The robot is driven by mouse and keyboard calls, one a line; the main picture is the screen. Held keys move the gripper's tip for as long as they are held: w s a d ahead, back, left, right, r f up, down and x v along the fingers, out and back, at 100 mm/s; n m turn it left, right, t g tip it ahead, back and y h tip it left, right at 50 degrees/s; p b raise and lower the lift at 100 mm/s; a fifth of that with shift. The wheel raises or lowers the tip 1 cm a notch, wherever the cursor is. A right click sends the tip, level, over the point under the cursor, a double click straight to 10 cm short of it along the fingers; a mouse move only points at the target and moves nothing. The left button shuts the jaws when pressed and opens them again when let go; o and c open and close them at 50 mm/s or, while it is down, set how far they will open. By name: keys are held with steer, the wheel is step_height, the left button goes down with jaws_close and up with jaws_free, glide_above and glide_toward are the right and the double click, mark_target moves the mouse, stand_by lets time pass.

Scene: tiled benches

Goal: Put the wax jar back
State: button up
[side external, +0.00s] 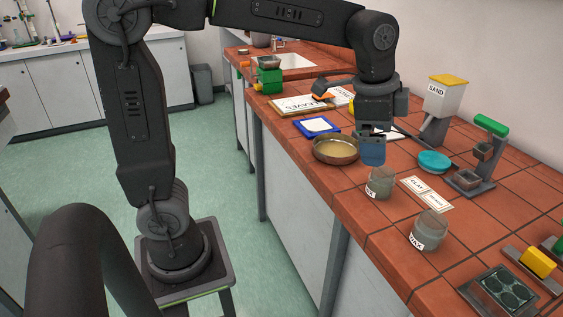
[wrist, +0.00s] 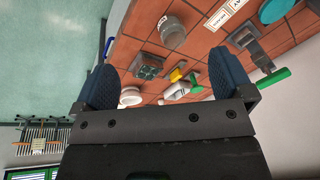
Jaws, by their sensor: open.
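Two grey-green glass jars with white labels stand upright on the tiled bench. The front jar (side external: 428,230) has a label that seems to read WAX, though it is tilted and small. The other jar (side external: 380,184) is nearer my gripper, and its label is only partly legible. My gripper (side external: 373,152) is open with its blue fingers above the bench, just behind the nearer jar and apart from the front jar. In the wrist view my gripper (wrist: 163,73) has its fingers wide apart with nothing between them; one jar (wrist: 172,33) shows beyond them.
Lettered cards (side external: 428,194) lie beside the jars. A brown bowl (side external: 336,151) is left of my gripper, and a teal dish (side external: 434,162) is to its right. A green-topped stand (side external: 478,160) and a sand dispenser (side external: 443,105) stand behind. A dark tray (side external: 503,290) is at the front.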

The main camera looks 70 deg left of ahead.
steer(key=s+a+f+n+t, duration=0.1)
steer(key=s+n, duration=0.3)
steer(key=s, duration=0.4)
steer(key=s+a+f+n+t, duration=0.1)
steer(key=s+a+f+n, duration=0.2)
steer(key=s+n, duration=0.2)
steer(key=s, duration=0.3)
steer(key=shift+s+f+t, duration=0.15)
steer(key=shift+s+t, duration=0.1)
steer(key=shift+t, duration=0.15)
